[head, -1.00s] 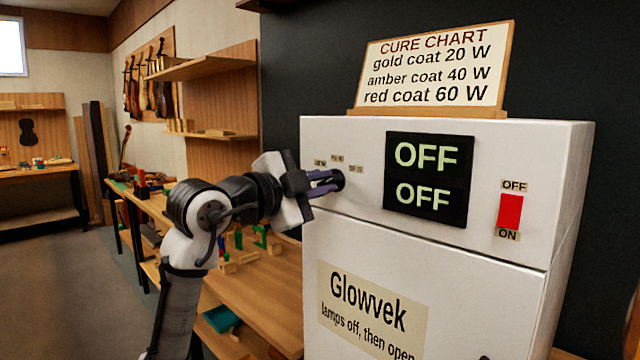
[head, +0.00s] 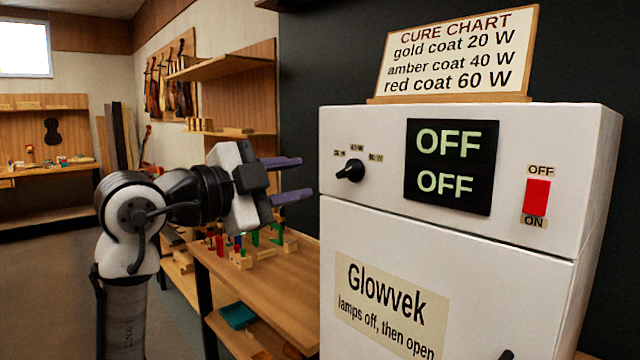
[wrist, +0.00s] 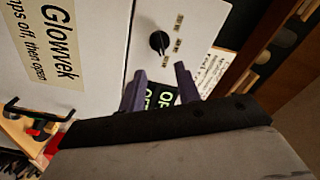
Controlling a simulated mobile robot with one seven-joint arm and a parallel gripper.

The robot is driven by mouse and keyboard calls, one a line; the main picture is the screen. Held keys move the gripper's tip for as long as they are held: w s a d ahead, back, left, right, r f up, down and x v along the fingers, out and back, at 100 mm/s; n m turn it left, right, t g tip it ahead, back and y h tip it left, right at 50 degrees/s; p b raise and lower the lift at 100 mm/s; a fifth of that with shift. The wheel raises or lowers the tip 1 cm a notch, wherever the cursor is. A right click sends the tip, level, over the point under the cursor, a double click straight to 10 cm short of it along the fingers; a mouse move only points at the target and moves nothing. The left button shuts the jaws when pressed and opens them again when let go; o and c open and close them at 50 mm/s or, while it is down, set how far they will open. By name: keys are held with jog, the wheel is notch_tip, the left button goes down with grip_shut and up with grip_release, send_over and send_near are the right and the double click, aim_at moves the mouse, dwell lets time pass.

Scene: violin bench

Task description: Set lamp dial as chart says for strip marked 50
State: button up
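The black lamp dial (head: 350,171) is on the upper left of the white cabinet's front, with three small watt labels around it. It also shows in the wrist view (wrist: 160,41). I cannot tell for sure which label it points at. The cure chart (head: 455,52) on top reads gold coat 20 W, amber coat 40 W, red coat 60 W. My gripper (head: 300,179) is open and empty, left of the dial and apart from it. In the wrist view its two purple fingers (wrist: 158,75) stand apart. I make out no strip marked 50.
The cabinet's display (head: 450,167) reads OFF twice. A red switch (head: 536,197) sits at its right between OFF and ON labels. A Glowvek label (head: 390,302) says lamps off, then open. A wooden bench (head: 270,290) with small coloured clamps stands behind my arm.

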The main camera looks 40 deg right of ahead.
jog(key=shift+s+a, duration=0.15)
jog(key=shift+a, duration=1.75)
